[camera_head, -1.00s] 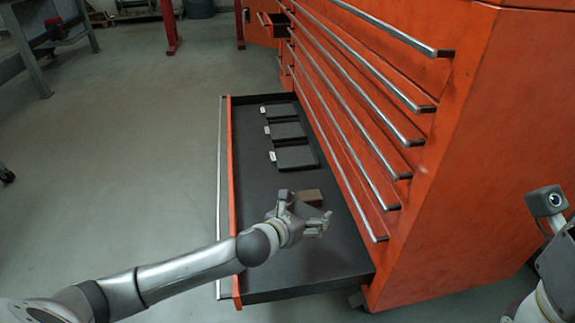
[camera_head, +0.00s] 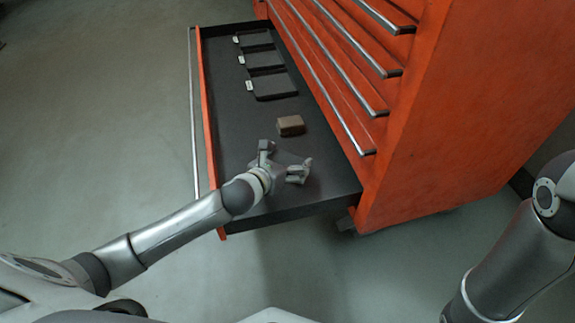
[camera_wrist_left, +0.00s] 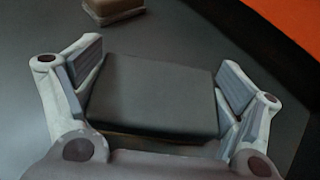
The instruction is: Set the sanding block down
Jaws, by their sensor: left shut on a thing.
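My left gripper (camera_head: 286,163) is over the near part of the open drawer (camera_head: 230,150). In the left wrist view the gripper (camera_wrist_left: 155,90) has its fingers on both sides of a dark grey, flat-topped block, which I take as the sanding block (camera_wrist_left: 155,95). In the head view that block is hard to tell from the dark drawer floor. Whether its underside touches the floor is hidden. A brown block (camera_head: 291,125) lies on the drawer floor just beyond the gripper, apart from it. It also shows at the top of the wrist view (camera_wrist_left: 112,10). My right gripper is out of view.
Several shallow black trays (camera_head: 271,86) with white tags lie farther back in the drawer. The red cabinet front (camera_head: 345,95) with metal handles rises on the right. The drawer's red front panel (camera_head: 207,130) bounds the left. Bare drawer floor surrounds the gripper.

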